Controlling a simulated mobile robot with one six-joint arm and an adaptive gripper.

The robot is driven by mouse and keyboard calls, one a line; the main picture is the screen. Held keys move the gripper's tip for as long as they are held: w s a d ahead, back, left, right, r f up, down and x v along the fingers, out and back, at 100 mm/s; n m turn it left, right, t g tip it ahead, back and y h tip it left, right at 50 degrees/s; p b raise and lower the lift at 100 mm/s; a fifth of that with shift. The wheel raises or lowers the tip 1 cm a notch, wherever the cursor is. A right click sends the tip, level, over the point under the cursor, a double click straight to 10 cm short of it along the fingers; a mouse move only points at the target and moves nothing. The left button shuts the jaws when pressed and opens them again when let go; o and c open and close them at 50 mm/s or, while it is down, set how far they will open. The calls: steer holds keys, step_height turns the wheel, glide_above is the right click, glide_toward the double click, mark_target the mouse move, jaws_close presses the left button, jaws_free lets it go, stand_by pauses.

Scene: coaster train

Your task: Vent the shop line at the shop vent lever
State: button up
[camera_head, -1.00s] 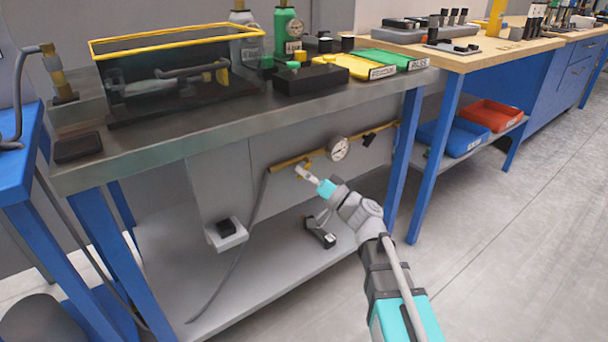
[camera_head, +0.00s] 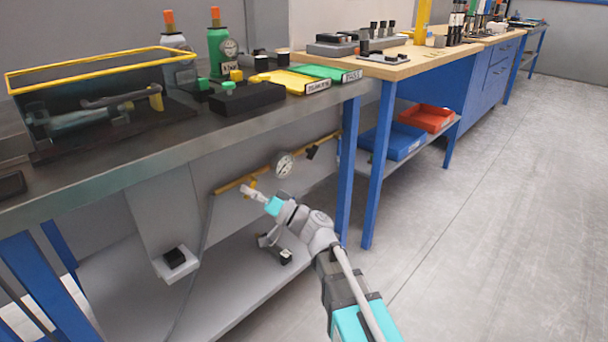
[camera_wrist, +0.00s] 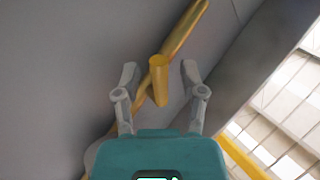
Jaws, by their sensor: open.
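A brass pipe (camera_head: 232,184) runs along the grey panel under the metal bench, with a round gauge (camera_head: 284,164) on it. A short yellow-brass stub (camera_head: 252,183) sticks out of the pipe left of the gauge; it may be the shop vent lever, but no label is readable. A black handle-like part (camera_head: 313,152) sits on the pipe right of the gauge. My gripper (camera_head: 252,191) is at the stub. In the wrist view my open gripper (camera_wrist: 160,72) has one finger on each side of the stub (camera_wrist: 158,85), with gaps on both sides.
The metal bench (camera_head: 110,172) overhangs the pipe, and a lower shelf (camera_head: 235,285) lies beneath. A white box with a black part (camera_head: 175,262) is at left. Blue bench legs (camera_head: 347,165) stand at right; the floor (camera_head: 480,230) beyond is clear.

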steer(key=shift+w+n, duration=0.1)
steer(key=shift+n, duration=0.3)
steer(key=n+g+p, duration=0.1)
steer(key=n+p, duration=0.1)
steer(key=n+g+h+p, duration=0.1)
steer(key=n, duration=0.1)
steer(key=shift+w+d+g, duration=0.3)
steer(key=n+h+p, duration=0.1)
steer(key=n+g+h+p, duration=0.1)
steer(key=n, duration=0.1)
steer(key=w+n+p, duration=0.1)
steer(key=n+p, duration=0.1)
steer(key=shift+d+f+h, duration=0.15)
steer(key=shift+d+h, duration=0.25)
steer(key=s+d, duration=0.2)
steer(key=d, duration=1.2)
steer(key=s+d+r+m+g+h+p, duration=0.1)
steer(key=s+d+r+m+h+p, duration=0.2)
steer(key=p, duration=1.2)
steer(key=s+d+r+m+h+p, duration=0.4)
steer(key=d+r+m+h+p, duration=0.4)
steer(key=p, duration=0.7)
step_height(320, 180, up, 3)
steer(key=shift+d+f+m+g+h+p, duration=0.15)
steer(key=shift+m+g+h+p, duration=0.3)
steer(key=shift+h, duration=0.55)
